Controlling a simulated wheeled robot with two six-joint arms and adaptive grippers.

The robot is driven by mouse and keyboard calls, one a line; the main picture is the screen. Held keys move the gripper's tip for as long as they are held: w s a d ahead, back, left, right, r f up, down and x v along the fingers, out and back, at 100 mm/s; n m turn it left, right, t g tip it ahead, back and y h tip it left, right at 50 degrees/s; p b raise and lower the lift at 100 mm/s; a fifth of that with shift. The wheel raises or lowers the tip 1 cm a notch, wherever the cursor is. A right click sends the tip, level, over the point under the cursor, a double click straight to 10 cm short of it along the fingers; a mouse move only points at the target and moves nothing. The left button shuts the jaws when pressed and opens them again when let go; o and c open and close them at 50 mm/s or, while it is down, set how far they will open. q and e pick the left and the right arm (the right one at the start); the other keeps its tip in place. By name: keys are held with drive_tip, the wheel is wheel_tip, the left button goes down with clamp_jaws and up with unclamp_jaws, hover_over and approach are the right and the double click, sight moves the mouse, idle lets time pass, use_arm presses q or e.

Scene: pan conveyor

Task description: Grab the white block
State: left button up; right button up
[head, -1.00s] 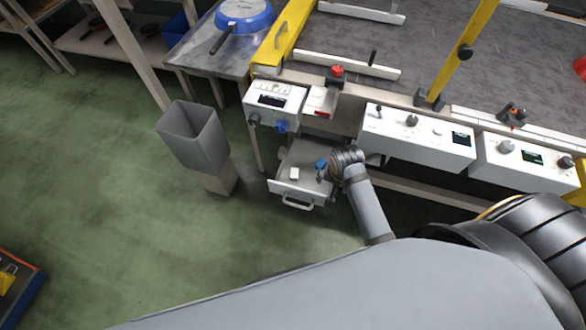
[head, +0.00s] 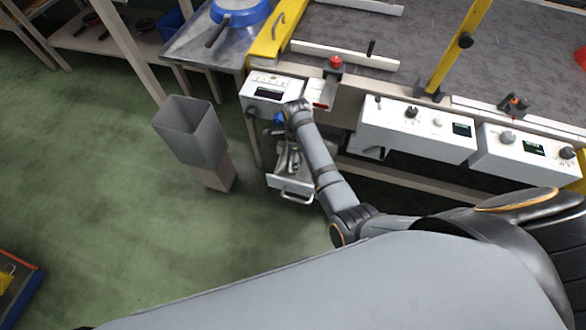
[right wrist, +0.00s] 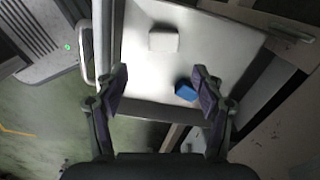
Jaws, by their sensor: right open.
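The white block (right wrist: 163,40) lies in the open drawer (right wrist: 215,45), seen in the right wrist view near the top middle. A blue block (right wrist: 186,90) lies in the same drawer, lower and to the right, close to the right finger. My right gripper (right wrist: 162,80) is open and empty above the drawer, with the white block ahead of its fingertips and apart from them. In the head view the right arm reaches over the drawer (head: 289,186), and I cannot make out the blocks there. My left gripper is not in view.
White control boxes (head: 415,132) line the conveyor (head: 400,40) edge above and right of the drawer. A grey bin (head: 190,132) stands on the floor to the left. A blue pan (head: 240,12) is on the side table.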

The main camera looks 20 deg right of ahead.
wheel_tip(320, 180, down, 2)
drive_tip(key=shift+f, duration=0.2)
drive_tip(key=f, duration=0.1)
drive_tip(key=f+b, duration=0.1)
drive_tip(key=f, duration=0.3)
drive_tip(key=shift+w+d+f+b, duration=0.1)
drive_tip(key=shift+w+b, duration=0.15)
drive_tip(key=shift+b, duration=0.15)
drive_tip(key=shift+c, duration=0.4)
drive_tip(key=c, duration=0.8)
